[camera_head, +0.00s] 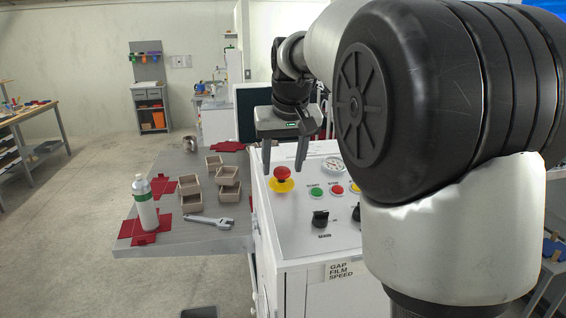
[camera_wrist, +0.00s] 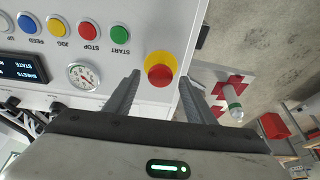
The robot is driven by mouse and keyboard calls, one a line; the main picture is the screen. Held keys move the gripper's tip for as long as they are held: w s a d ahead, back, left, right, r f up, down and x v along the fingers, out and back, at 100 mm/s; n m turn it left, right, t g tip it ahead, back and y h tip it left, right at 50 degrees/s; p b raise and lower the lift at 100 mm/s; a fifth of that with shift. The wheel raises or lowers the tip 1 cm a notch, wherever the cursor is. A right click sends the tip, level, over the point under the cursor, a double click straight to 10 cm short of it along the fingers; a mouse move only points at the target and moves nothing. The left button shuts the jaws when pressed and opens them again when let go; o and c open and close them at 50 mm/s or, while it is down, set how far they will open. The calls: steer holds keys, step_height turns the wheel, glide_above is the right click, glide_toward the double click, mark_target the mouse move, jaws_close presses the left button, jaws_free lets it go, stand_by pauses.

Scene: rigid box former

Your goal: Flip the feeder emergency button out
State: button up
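The emergency button is a red mushroom knob (camera_head: 281,173) on a yellow base, at the left end of the white control panel (camera_head: 290,235) in the head view. In the wrist view the red and yellow button (camera_wrist: 160,69) lies just beyond and between the two fingertips. My gripper (camera_head: 284,168) points down over the panel, with its fingers spread apart and nothing between them. In the wrist view my gripper's fingers (camera_wrist: 160,78) stand either side of the button, apart from it as far as I can tell.
Green start (camera_head: 316,193) and red stop (camera_head: 337,190) buttons, a gauge (camera_head: 333,164) and a black knob (camera_head: 320,218) share the panel. A grey table (camera_head: 190,238) at left holds beige boxes (camera_head: 191,204), a bottle (camera_head: 145,205) and a wrench (camera_head: 208,221).

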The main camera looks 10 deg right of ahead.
steer(key=p+v, duration=0.1)
steer(key=v, duration=1.6)
steer(key=shift+r, duration=0.25)
